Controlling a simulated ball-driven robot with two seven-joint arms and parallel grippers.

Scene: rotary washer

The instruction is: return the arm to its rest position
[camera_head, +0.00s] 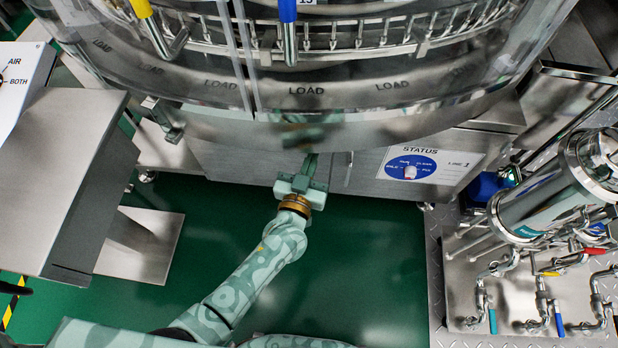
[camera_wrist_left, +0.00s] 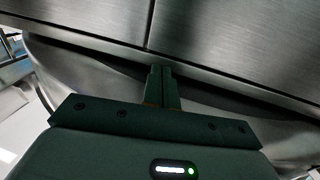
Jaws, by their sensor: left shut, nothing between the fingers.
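My left arm reaches up from the bottom of the head view. Its gripper (camera_head: 310,160) points at the front of the steel rotary washer (camera_head: 375,105), just under the ring marked LOAD. In the left wrist view the two fingers (camera_wrist_left: 162,72) are together with nothing between them. The fingertips are close to a brushed steel panel (camera_wrist_left: 225,30); I cannot tell whether they touch it. My right gripper is in neither view.
A status panel with a blue dial (camera_head: 411,168) is right of the gripper. A steel cabinet (camera_head: 60,180) stands at left. A vessel (camera_head: 540,205) with valves stands at right. Open green floor (camera_head: 370,270) lies right of my arm.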

